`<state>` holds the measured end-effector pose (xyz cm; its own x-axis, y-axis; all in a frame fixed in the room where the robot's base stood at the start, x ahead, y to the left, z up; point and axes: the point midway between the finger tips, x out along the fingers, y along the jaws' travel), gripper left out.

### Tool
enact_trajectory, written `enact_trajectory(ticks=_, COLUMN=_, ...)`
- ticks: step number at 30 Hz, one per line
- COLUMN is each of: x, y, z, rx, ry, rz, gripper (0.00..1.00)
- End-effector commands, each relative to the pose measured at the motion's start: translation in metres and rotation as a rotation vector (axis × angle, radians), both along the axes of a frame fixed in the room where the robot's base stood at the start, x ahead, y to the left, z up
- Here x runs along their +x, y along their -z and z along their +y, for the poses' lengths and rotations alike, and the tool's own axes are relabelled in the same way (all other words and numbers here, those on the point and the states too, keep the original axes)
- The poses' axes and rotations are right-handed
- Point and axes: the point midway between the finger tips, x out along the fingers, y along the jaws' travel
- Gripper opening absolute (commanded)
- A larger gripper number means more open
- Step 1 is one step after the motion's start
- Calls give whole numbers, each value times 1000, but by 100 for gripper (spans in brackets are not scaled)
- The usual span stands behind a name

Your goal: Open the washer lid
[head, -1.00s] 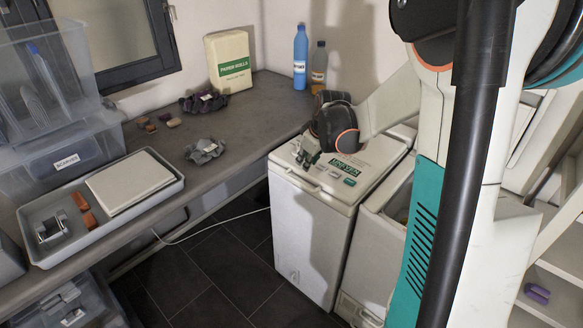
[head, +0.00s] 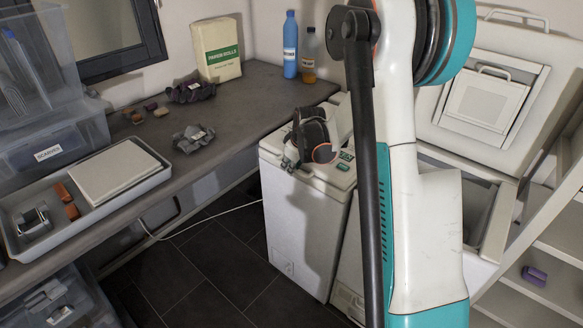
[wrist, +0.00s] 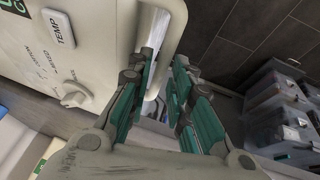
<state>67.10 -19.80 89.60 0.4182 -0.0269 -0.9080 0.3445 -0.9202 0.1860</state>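The left white toploader (head: 303,225) has its lid down; my wrist and arm cover much of its top in the head view. The wrist view shows its white panel (wrist: 95,25) with a TEMP label and a knob (wrist: 75,93). My gripper (wrist: 166,62) is open at the panel's front edge, beside a pale handle-like bar (wrist: 152,38). I cannot tell whether the bar lies between the fingers. The right toploader (head: 347,275) stands close beside it with its lid (head: 440,130) raised, mostly behind my arm. The head view shows no label telling which is the washer.
A grey counter (head: 225,125) runs along the left, with a blue bottle (head: 290,45), an amber bottle (head: 308,58), a paper-rolls pack (head: 217,50) and a tray (head: 160,185). Shelves (head: 545,245) stand at the right. Dark floor (head: 205,270) lies open before the machines.

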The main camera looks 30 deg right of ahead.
Motion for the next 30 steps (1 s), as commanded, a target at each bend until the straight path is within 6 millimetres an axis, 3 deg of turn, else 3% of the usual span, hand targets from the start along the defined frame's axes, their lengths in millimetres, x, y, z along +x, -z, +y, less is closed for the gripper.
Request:
enact_trajectory(ticks=8, x=1, y=2, z=0, rx=0, ry=0, rz=0, gripper=20)
enact_trajectory(ticks=12, x=1, y=2, z=0, rx=0, ry=0, rz=0, gripper=0)
enact_trajectory(ticks=20, x=1, y=-1, z=0, rx=4, ry=0, rz=2, gripper=0)
enact_trajectory(ticks=26, x=1, y=-23, z=-2, rx=41, ry=3, rz=15, gripper=0)
enact_trajectory(ticks=30, x=2, y=-55, z=-4, rx=99, ry=4, rz=35, gripper=0)
